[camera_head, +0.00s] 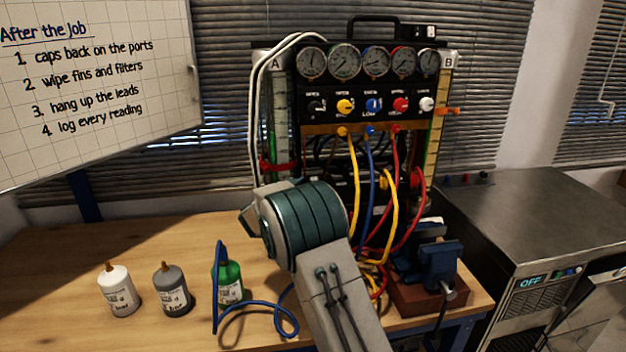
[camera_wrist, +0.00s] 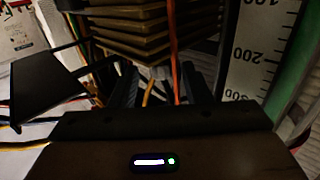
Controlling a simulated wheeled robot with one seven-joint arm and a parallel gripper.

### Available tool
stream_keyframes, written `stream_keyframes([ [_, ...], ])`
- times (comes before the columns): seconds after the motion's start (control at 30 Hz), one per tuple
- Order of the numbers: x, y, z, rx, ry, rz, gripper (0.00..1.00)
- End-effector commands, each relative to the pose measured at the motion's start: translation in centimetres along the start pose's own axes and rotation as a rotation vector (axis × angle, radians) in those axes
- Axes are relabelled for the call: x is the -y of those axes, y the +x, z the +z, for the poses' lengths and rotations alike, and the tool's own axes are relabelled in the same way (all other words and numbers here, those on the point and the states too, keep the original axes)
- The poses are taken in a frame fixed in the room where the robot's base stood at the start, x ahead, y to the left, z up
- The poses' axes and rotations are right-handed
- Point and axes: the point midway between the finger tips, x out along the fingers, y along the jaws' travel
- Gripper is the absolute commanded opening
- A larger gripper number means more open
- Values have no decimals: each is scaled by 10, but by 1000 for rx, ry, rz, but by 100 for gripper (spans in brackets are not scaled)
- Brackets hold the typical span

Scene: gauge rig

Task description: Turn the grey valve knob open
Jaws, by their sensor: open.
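A row of knobs runs across the dark gauge panel (camera_head: 365,85) in the head view. The palest, a light grey or white knob (camera_head: 426,103), is at the right end of the row, and I take it as the grey valve knob. It sits upright on the panel and nothing of mine touches it. My gripper (camera_wrist: 162,88) shows in the wrist view as two dark fingers, open, with cables behind the gap. In the head view my own arm hides the gripper. I cannot make out the grey knob in the wrist view.
Beside the row are a black knob (camera_head: 315,104), yellow knob (camera_head: 345,106), blue knob (camera_head: 374,104) and red knob (camera_head: 400,104). Hoses hang below. A blue vise (camera_head: 437,262) stands at the right; bottles (camera_head: 172,290) stand left. A numbered scale (camera_wrist: 255,55) is close in the wrist view.

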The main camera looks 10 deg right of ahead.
Motion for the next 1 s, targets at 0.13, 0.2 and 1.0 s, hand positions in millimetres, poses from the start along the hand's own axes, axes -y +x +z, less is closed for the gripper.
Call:
stream_keyframes([
  [0.13, 0, 20, 0, 0, 0, 0, 43],
  [0.2, 1, 26, -1, -1, 0, -1, 43],
  [1.0, 2, 30, 0, 0, 1, -20, 0],
])
